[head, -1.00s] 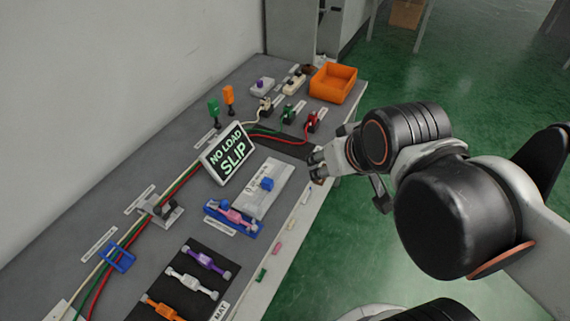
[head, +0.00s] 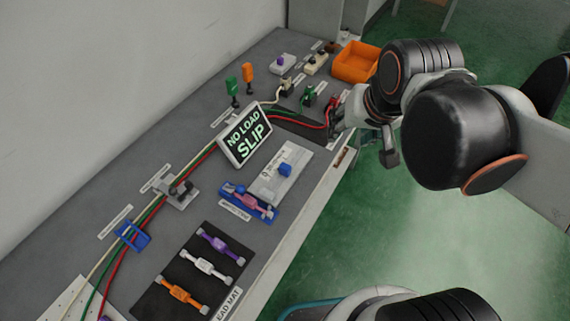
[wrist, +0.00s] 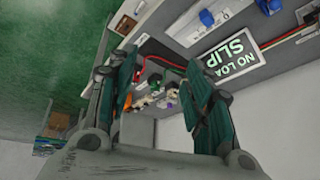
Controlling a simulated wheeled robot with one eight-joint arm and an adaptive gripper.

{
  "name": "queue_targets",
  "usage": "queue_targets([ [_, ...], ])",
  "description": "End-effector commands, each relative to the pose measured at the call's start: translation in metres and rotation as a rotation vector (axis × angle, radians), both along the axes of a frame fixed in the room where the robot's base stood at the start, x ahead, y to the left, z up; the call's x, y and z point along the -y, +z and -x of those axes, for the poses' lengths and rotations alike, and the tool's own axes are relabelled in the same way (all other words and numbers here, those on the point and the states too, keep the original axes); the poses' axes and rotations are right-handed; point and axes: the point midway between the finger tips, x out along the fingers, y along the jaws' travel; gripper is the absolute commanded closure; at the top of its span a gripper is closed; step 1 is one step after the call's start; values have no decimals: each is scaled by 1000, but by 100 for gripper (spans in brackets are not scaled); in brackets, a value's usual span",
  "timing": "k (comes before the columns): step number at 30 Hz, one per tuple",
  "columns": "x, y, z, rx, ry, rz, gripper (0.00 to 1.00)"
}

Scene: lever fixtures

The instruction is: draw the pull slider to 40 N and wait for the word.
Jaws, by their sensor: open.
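The likely pull slider is a pale plate (head: 268,188) with a blue knob (head: 285,170), lying on the grey bench near its front edge. In the wrist view the blue knob (wrist: 206,18) shows at the top. A tilted display (head: 245,137) behind the plate reads "NO LOAD SLIP"; it also shows in the wrist view (wrist: 232,52). My gripper (head: 342,122) is over the bench's front edge, beyond and to the right of the knob, apart from it. In the wrist view its two fingers (wrist: 162,85) are spread, with nothing between them. Any scale marks are too small to read.
A blue holder (head: 247,201) with a pink and blue piece lies beside the plate. A black mat (head: 190,275) holds purple, white and orange pieces. Red, green and white cables run along the bench. An orange bin (head: 356,62) stands at the far end.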

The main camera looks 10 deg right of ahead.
Motion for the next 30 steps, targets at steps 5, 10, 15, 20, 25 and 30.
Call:
queue_targets([
  [5, -17, -4, -27, -94, -93, -53, 53],
  [10, -35, -17, -52, -191, -201, -93, 53],
  [15, -55, -38, -74, -286, -315, -117, 53],
  [20, -74, -63, -90, -366, -422, -124, 53],
  [25, -108, -91, -95, -438, -462, -104, 53],
  [30, -125, -103, -94, -469, -470, -87, 53],
])
